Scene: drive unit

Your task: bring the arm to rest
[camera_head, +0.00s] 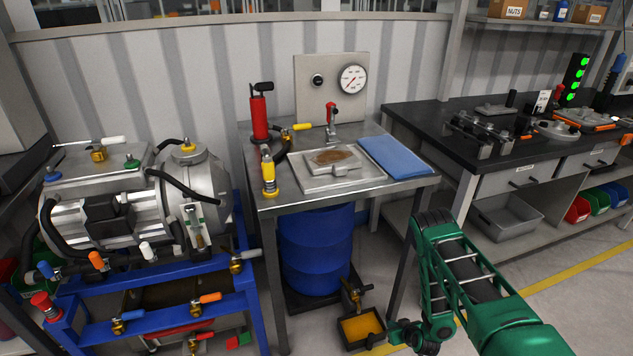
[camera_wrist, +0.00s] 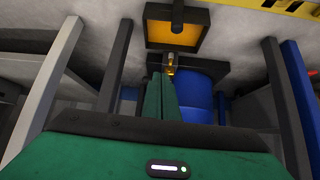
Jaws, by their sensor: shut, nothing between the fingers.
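My green arm (camera_head: 465,265) enters the head view from the lower right. It bends beside the front right leg of the steel bench, with its lower part hanging near the floor. My gripper (camera_wrist: 161,78) shows in the wrist view as two green fingers pressed together, with nothing between them. In that view the fingertips appear just below a brass valve (camera_wrist: 171,62) at the edge of a yellow-filled tray (camera_wrist: 205,17). I cannot tell whether they touch it. In the head view the gripper is low, right of the same tray (camera_head: 361,328).
A steel bench (camera_head: 345,202) holds a red pump (camera_head: 259,115) and a blue cloth (camera_head: 395,157). A blue drum (camera_head: 317,250) stands beneath. A motor unit on a blue frame (camera_head: 180,289) is left, a black-topped workbench (camera_head: 520,155) right. Floor at right is clear.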

